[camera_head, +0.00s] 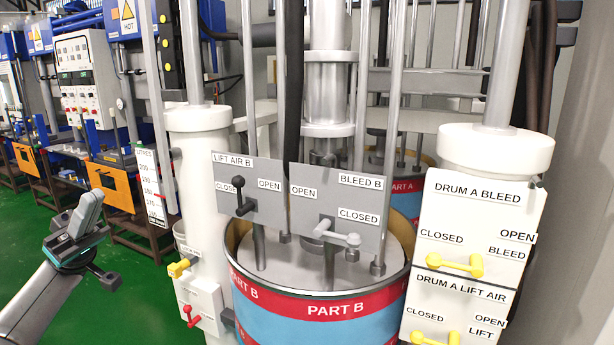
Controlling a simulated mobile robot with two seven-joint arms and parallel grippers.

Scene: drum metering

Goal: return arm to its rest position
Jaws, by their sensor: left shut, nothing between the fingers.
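My left gripper (96,197) is at the left, with its fingers together and empty, pointing up and to the right. It is over the green floor, apart from the drum and the valve panels. My right gripper is not in view. The Part B drum (336,308), blue with a red band, stands in the middle. Above it, the Lift Air B panel (262,172) has a black handle (240,196) and the Bleed B panel (352,187) has a grey handle (338,236) reaching right below its CLOSED label.
At the right, a white column carries the Drum A Bleed panel (480,220) and Drum A Lift Air panel (462,298), with yellow handles. A white column (203,150) stands between my gripper and the drum. Green floor (140,290) is free around my left arm; orange-fronted machines stand behind.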

